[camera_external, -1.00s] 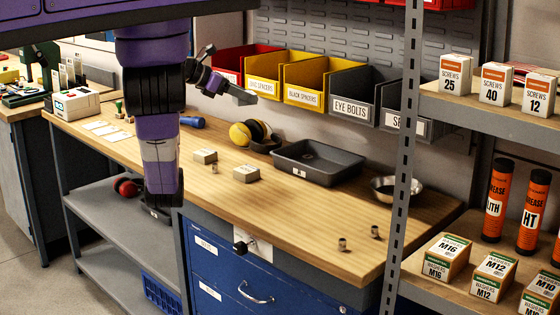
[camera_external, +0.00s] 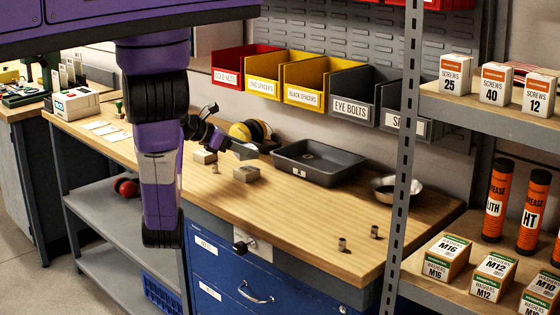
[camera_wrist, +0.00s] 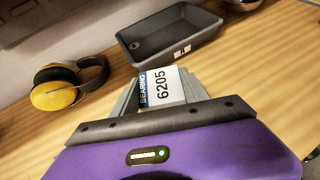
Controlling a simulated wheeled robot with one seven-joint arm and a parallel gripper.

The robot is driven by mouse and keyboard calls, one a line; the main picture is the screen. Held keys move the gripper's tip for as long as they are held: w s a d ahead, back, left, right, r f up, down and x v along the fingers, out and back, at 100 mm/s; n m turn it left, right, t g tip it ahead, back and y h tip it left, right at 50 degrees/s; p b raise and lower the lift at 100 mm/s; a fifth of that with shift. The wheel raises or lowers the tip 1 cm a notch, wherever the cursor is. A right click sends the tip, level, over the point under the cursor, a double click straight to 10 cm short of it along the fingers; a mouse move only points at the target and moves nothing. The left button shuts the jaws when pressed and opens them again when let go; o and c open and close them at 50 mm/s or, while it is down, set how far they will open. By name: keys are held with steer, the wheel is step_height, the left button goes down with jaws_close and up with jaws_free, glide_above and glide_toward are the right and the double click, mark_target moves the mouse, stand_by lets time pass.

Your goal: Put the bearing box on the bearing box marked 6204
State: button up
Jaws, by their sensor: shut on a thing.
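My gripper (camera_external: 244,150) is low over the bench in the external view, above and just behind the right-hand small box. In the wrist view my gripper (camera_wrist: 160,90) is shut on a bearing box (camera_wrist: 163,88) whose white top label reads 6205, with a blue BEARING strip. The held box is not clearly distinct in the external view. Two small tan boxes stand on the bench in the external view: a left one (camera_external: 205,157) and a right one (camera_external: 246,175). Their markings are too small to read, so I cannot tell which is 6204. Neither shows in the wrist view.
A grey tray (camera_external: 318,180) lies right of the boxes, also in the wrist view (camera_wrist: 135,53). Yellow ear defenders (camera_wrist: 60,92) lie behind. A metal bowl (camera_external: 397,190) and small metal parts (camera_external: 342,243) are to the right. The bench's (camera_external: 290,225) front middle is mostly clear.

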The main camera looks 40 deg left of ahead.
mark_target(237, 157)
steer(key=shift+f, duration=1.85)
steer(key=o, duration=1.5)
steer(key=shift+f, duration=0.1)
steer(key=shift+c, duration=0.2)
steer(key=shift+s+a+r, duration=0.1)
steer(key=shift+s+r, duration=0.05)
steer(key=shift+r, duration=0.05)
steer(key=v, duration=1.1)
steer(key=shift+s+r, duration=0.15)
steer(key=shift+s, duration=0.1)
steer(key=shift+a, duration=0.1)
